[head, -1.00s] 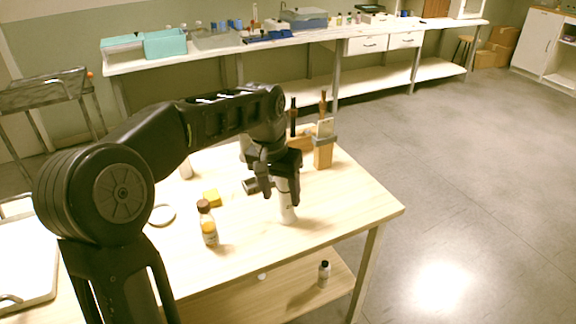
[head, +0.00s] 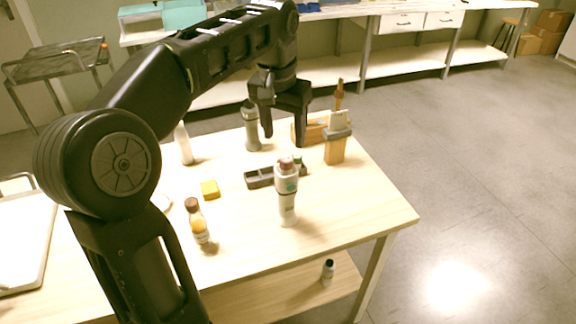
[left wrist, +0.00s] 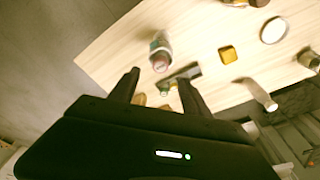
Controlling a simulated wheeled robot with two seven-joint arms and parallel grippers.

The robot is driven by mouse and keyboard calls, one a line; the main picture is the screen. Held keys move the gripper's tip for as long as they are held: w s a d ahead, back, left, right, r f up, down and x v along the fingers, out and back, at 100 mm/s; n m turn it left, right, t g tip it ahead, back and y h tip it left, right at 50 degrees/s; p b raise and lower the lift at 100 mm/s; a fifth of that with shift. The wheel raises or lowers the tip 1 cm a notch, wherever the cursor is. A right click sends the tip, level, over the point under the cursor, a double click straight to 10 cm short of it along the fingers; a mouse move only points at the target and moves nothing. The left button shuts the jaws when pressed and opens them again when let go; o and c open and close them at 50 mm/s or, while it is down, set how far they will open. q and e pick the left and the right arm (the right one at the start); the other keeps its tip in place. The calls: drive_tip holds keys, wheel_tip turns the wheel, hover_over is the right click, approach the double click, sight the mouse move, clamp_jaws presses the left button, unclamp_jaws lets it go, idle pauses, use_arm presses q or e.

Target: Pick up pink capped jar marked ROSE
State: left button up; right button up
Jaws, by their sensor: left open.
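A tall pale container with a pinkish cap (head: 286,190) stands upright on the wooden table, with a grey-green band near its top. It also shows in the left wrist view (left wrist: 160,47), pinkish end towards the gripper. Its writing is too small to read, so I cannot confirm ROSE. My left gripper (head: 285,140) is open and empty, fingers pointing down, beyond and above the container in the head view. In the left wrist view, the container lies just past the open fingertips (left wrist: 158,77), apart from them. My right gripper is not in view.
A dark tray (head: 258,178) with a small green-capped bottle (head: 298,162) is behind the container. A brown-capped amber bottle (head: 198,222), a yellow block (head: 209,189), a grey bottle (head: 252,130) and a wooden brush holder (head: 335,150) stand around. The table's right front corner is clear.

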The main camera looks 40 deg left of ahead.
sight(286, 159)
use_arm(q)
drive_tip(key=shift+w+f+b, duration=0.15)
drive_tip(key=shift+f+b, duration=0.1)
drive_tip(key=shift+f, duration=0.45)
drive_tip(key=shift+w+f+b, duration=0.1)
drive_tip(key=shift+f+b, duration=0.1)
drive_tip(key=shift+f, duration=0.45)
drive_tip(key=f, duration=0.5)
drive_tip(key=shift+w+a+f, duration=0.1)
drive_tip(key=shift+w+a, duration=0.05)
drive_tip(key=shift+w, duration=0.15)
drive_tip(key=shift+c, duration=0.3)
clamp_jaws()
